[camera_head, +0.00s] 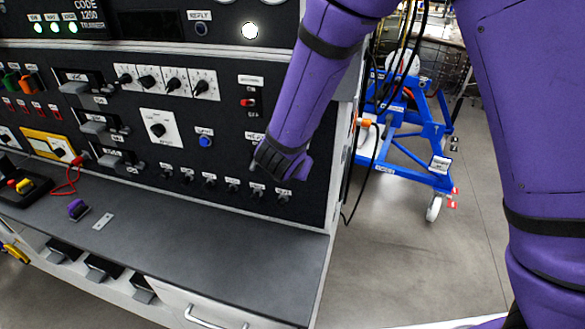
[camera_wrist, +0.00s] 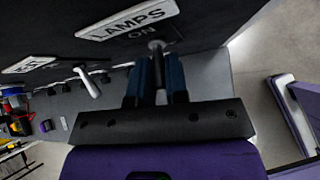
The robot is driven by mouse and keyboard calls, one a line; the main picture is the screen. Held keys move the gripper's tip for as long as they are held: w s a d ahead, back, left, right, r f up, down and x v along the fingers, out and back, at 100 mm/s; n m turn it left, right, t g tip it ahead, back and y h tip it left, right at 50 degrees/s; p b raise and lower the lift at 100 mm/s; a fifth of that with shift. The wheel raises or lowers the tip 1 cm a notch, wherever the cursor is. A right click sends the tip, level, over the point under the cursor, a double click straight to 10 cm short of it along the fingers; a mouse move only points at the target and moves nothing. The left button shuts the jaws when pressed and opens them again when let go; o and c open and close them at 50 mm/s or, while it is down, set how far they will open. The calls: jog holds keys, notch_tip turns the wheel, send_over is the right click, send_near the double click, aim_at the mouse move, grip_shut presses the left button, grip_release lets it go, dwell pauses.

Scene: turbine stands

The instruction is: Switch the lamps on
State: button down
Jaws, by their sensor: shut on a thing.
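In the wrist view a white label reading LAMPS (camera_wrist: 128,18), with ON printed beneath it, is on the dark panel. Just below it a small metal toggle switch (camera_wrist: 157,45) sticks out of the panel. My gripper (camera_wrist: 157,72) has its two blue fingers shut on the end of this lever, one on each side. The tip of the lever is partly hidden between the fingers. In the head view my gripper (camera_head: 275,162) is against the lower right of the console panel (camera_head: 225,158) and hides the switch.
A row of small toggles (camera_head: 232,186) lies close below my gripper, and a blue button (camera_head: 205,141) is to its left. A round white lamp (camera_head: 249,31) is lit. The grey desk ledge (camera_head: 200,235) lies below. A blue wheeled frame (camera_head: 400,125) stands right on open floor.

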jog(key=shift+r+g, duration=0.1)
jog(key=shift+g, duration=0.3)
jog(key=c, duration=1.1)
grip_release()
jog(key=v, duration=1)
jog(key=shift+s+r, duration=0.2)
jog(key=shift+r, duration=0.1)
